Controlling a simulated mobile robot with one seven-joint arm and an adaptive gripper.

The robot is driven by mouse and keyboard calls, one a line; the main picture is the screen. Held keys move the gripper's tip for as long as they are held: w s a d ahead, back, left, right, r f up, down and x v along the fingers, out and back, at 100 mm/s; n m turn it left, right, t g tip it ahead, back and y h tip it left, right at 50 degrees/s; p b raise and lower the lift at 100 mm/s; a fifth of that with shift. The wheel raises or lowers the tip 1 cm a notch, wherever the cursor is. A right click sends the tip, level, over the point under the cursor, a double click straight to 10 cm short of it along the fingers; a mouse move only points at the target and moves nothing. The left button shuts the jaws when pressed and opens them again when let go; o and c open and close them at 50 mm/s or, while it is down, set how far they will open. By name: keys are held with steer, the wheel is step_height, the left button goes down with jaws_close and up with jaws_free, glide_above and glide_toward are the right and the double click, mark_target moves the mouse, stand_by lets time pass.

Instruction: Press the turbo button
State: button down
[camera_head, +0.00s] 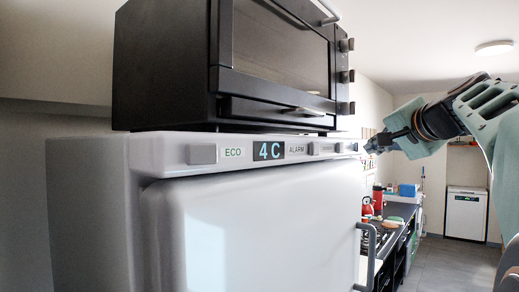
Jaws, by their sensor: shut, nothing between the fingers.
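A white fridge (95,200) fills the left and middle, with a control panel (220,165) along its top front edge. The panel has a grey button (203,154) left of the word ECO, a lit display (268,150) reading "4 C", and another grey button (314,149) right of the word ALARM. More small buttons (340,148) sit farther right. No label reading "turbo" is legible, so I cannot tell which one it is. My gripper (369,148) is shut and empty, pointing left close to the panel's right end. I cannot tell whether it touches the panel.
A black toaster oven (170,70) stands on top of the fridge, its knobs (346,77) above the panel's right end. The fridge door handle (372,250) juts out below my gripper. Behind are a counter with a red kettle (367,206) and open grey floor (450,262).

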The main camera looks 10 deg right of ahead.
steer(key=s+d+b, duration=0.1)
steer(key=s+d, duration=0.3)
steer(key=shift+s, duration=0.25)
stand_by(0.3)
